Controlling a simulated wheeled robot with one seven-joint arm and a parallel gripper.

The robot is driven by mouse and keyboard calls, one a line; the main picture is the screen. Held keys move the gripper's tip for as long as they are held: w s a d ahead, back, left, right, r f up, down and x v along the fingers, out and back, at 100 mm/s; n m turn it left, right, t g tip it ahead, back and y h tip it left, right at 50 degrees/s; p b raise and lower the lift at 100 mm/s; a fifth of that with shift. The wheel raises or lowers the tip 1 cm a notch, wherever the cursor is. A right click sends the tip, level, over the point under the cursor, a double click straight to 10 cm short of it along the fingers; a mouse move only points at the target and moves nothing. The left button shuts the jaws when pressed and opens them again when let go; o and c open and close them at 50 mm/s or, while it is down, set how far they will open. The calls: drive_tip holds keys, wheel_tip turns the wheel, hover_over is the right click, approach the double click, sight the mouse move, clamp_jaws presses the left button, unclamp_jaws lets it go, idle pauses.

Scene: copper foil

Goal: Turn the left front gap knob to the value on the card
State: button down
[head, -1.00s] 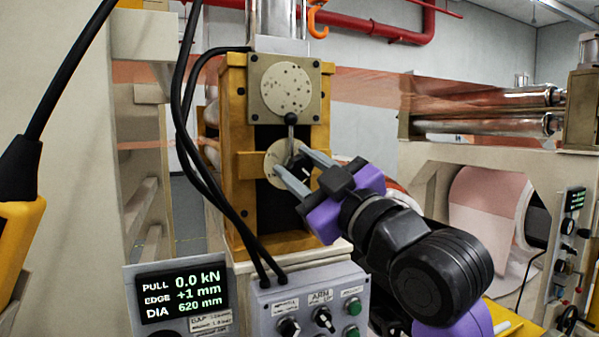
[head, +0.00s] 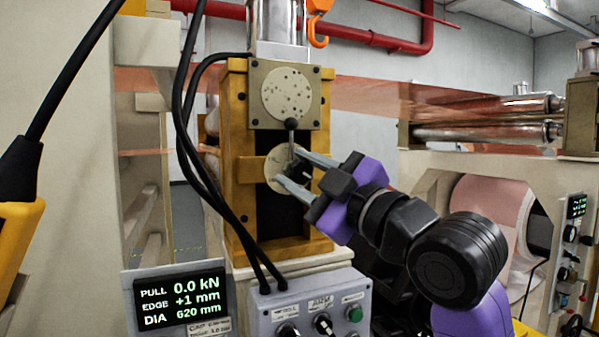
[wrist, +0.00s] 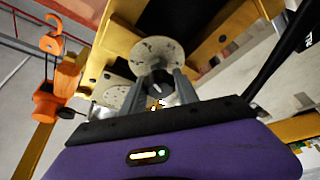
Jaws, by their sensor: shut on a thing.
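My gripper (head: 292,170) is shut at the lower round cream dial (head: 274,162) on the yellow roller stand. The left front gap knob (wrist: 160,96) appears as a dark piece between the two grey fingers in the wrist view; the fingers partly hide it. The speckled dial face also shows in the wrist view (wrist: 157,52). A lever with a black ball end (head: 291,124) stands upright at this dial, just above the fingers. The dial's markings are too small to read.
A display (head: 182,302) reads PULL 0.0 kN, EDGE +1 mm, DIA 620 mm. A control box (head: 312,302) with knobs sits below the stand. Black cables (head: 185,130) hang left of the dial. Copper foil (head: 370,92) runs behind. An orange hook (head: 318,30) hangs above.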

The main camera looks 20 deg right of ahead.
drive_tip(key=c, duration=0.9)
unclamp_jaws()
drive_tip(key=shift+c, duration=0.2)
drive_tip(key=b+v, duration=0.2)
drive_tip(key=v, duration=0.5)
drive_tip(key=shift+s, duration=0.35)
drive_tip(key=shift+d+f, duration=0.1)
